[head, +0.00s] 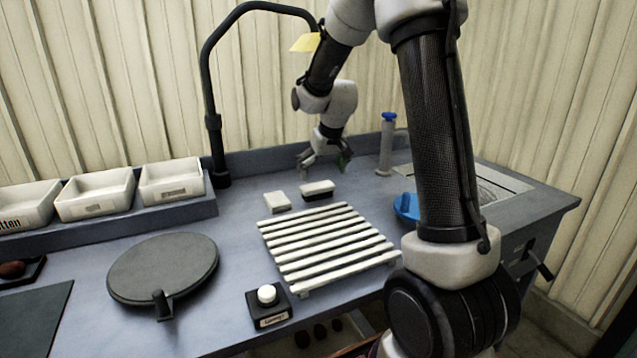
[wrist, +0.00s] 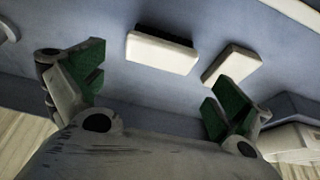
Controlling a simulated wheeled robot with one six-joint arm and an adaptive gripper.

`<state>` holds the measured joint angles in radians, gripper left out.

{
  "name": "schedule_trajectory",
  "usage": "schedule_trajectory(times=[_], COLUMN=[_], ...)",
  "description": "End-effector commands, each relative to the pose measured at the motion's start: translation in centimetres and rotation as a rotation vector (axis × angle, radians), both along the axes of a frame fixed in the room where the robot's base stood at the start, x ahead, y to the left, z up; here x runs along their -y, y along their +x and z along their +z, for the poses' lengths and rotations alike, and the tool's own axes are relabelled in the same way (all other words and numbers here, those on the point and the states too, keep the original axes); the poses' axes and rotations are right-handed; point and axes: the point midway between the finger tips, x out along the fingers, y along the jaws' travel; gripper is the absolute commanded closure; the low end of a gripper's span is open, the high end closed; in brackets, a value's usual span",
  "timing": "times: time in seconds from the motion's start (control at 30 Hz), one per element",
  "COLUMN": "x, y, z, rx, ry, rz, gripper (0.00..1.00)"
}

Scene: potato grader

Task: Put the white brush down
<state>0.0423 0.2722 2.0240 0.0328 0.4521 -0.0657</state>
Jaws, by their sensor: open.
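The white brush (head: 318,187) lies on the blue-grey bench top, white back up with a dark band below it. It also shows in the wrist view (wrist: 162,52), beyond the fingertips and roughly between them. A plain white block (head: 277,201) lies just left of it in the head view and to its right in the wrist view (wrist: 232,64). My gripper (head: 325,163) is open and empty, behind and above the brush. Its green-padded fingers stand wide apart in the wrist view (wrist: 155,90), with nothing between them.
A white slatted rack (head: 325,244) stands in front of the brush. A blue-topped cylinder (head: 386,145) and a blue round thing (head: 407,206) are to the right.

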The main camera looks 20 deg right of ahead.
Motion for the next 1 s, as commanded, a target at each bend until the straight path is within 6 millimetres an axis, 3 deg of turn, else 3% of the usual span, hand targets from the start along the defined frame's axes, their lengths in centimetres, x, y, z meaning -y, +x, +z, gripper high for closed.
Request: schedule_trajectory(times=[0.1,0.33,0.47,0.57,0.7,0.8,0.9,1.0], x=[0.0,-0.1,-0.4,-0.9,-1.5,-1.8,-1.9,-2.0], y=[-0.9,-2.2,-5.4,-10.5,-19.5,-25.3,-29.8,-32.8], z=[2.3,4.8,7.3,10.1,12.5,12.9,12.5,11.9], rx=[0.004,0.002,0.004,0.006,-0.002,-0.007,-0.011,-0.014], ry=[0.000,0.000,0.001,0.002,0.004,0.004,0.003,0.002], rz=[0.000,0.000,0.000,0.003,0.004,0.004,0.003,0.002], gripper=[0.00,0.00,0.00,0.00,0.00,0.00,0.00,0.00])
